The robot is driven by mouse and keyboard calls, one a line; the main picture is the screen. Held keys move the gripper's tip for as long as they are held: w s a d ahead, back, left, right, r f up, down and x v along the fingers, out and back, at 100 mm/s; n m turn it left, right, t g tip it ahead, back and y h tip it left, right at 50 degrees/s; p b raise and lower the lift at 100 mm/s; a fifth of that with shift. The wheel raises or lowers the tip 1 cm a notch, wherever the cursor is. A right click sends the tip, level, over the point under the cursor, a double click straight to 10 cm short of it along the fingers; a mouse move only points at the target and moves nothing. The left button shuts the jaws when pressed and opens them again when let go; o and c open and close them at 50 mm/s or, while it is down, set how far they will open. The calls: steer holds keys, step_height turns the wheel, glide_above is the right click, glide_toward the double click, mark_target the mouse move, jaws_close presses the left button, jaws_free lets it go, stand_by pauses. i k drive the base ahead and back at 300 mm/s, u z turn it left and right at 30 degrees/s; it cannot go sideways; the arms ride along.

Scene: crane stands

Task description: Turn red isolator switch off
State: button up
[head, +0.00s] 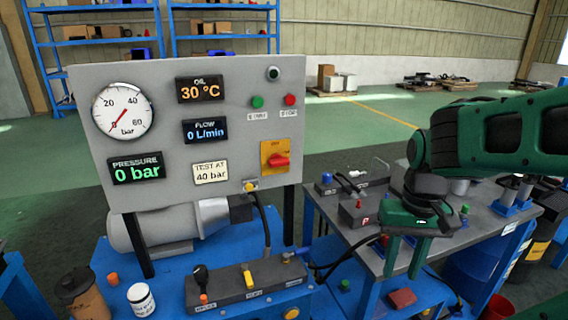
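The red isolator switch (278,160) is a red rotary handle on a yellow plate (266,148) at the lower right of the grey control panel (230,110). The handle looks roughly horizontal; the small lettering on the plate is too small to read surely. My gripper (403,275) is at the end of the green arm, right of the panel and lower than the switch. Its two green fingers point down and are apart, with nothing seen between them. It is well clear of the switch.
The panel carries a pressure gauge (123,111), displays, a green button (257,102) and a red button (290,100). Below it, a valve block (240,284) with levers stands on a blue bench. A grey-topped table (480,235) with fittings lies under my arm. A yellow-ended hose (251,187) hangs below the switch.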

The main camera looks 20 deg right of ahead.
mark_target(276, 160)
steer(key=z, duration=0.7)
steer(key=k, duration=1.3)
steer(key=z, duration=0.25)
steer(key=i, duration=0.9)
steer(key=u, duration=0.25)
